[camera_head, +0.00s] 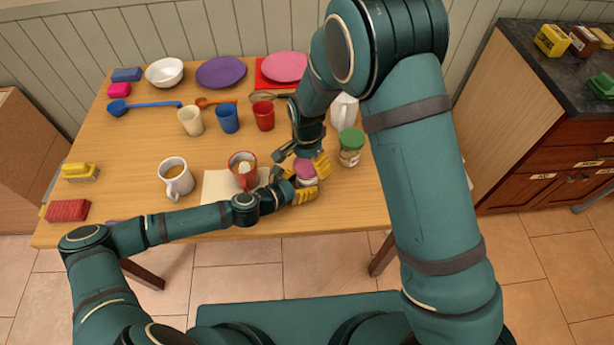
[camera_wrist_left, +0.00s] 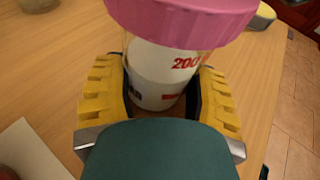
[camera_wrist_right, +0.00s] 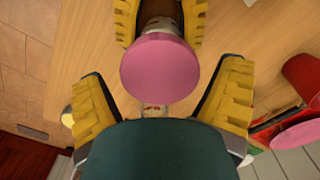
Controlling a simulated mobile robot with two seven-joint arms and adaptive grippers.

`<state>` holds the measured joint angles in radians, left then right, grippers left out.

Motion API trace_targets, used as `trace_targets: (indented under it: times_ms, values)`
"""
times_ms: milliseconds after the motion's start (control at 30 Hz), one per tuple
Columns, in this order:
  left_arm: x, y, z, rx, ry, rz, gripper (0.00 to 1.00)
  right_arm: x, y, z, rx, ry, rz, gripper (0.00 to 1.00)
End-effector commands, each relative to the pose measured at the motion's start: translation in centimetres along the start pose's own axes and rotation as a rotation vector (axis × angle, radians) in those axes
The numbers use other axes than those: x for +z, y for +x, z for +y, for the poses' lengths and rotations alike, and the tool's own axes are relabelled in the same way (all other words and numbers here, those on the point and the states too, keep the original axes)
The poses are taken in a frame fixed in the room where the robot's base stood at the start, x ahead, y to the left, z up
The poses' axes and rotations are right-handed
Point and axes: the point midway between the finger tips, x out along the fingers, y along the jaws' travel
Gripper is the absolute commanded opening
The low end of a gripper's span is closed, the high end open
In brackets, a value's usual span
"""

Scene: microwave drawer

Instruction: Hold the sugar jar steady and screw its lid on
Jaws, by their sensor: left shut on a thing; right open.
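The sugar jar (camera_head: 308,182) is a clear jar with a white label and red print in the left wrist view (camera_wrist_left: 158,75). Its pink lid (camera_head: 304,168) sits on its top; I cannot tell how tightly. My left gripper (camera_wrist_left: 160,92) is shut around the jar body, one yellow finger on each side, near the table's front edge. My right gripper (camera_wrist_right: 158,95) is open, its yellow fingers apart on either side of the pink lid (camera_wrist_right: 160,68) and not visibly touching it. The head view partly hides the jar behind the fingers.
A jar with a green lid (camera_head: 351,148) stands close on the right. A red mug (camera_head: 243,172) and a pale mug of brown drink (camera_head: 175,180) stand to the left. Cups and plates fill the table's (camera_head: 130,150) back.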

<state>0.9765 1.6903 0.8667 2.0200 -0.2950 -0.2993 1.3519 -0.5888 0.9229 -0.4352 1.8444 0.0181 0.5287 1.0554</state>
Motion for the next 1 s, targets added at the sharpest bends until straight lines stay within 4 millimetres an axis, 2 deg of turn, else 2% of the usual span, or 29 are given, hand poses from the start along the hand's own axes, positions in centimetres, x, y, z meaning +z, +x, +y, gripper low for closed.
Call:
trace_targets:
  times_ms: [100, 333, 533, 833, 967, 1000]
  values:
    - [-0.04, 0.0, 0.02, 0.001, 0.0, 0.001, 0.16, -0.02, 0.01, 0.01, -0.001, -0.148, -0.001, 0.92]
    - [-0.04, 0.0, 0.01, 0.0, 0.0, 0.001, 0.16, 0.0, 0.01, 0.01, 0.0, -0.312, -0.001, 0.92]
    - [-0.04, 0.0, 0.01, 0.0, 0.0, 0.001, 0.16, -0.04, -0.01, 0.02, 0.0, -0.568, 0.0, 0.92]
    - [-0.04, 0.0, 0.0, 0.0, 0.0, 0.001, 0.16, -0.01, 0.0, 0.01, 0.001, -0.623, 0.0, 0.9]
    - [-0.04, 0.0, 0.0, 0.0, 0.0, 0.001, 0.16, -0.01, 0.01, 0.01, 0.001, -0.621, 0.0, 0.44]
    - [-0.04, 0.0, 0.0, 0.0, 0.0, 0.001, 0.16, -0.01, 0.01, 0.01, 0.001, -0.621, 0.0, 0.3]
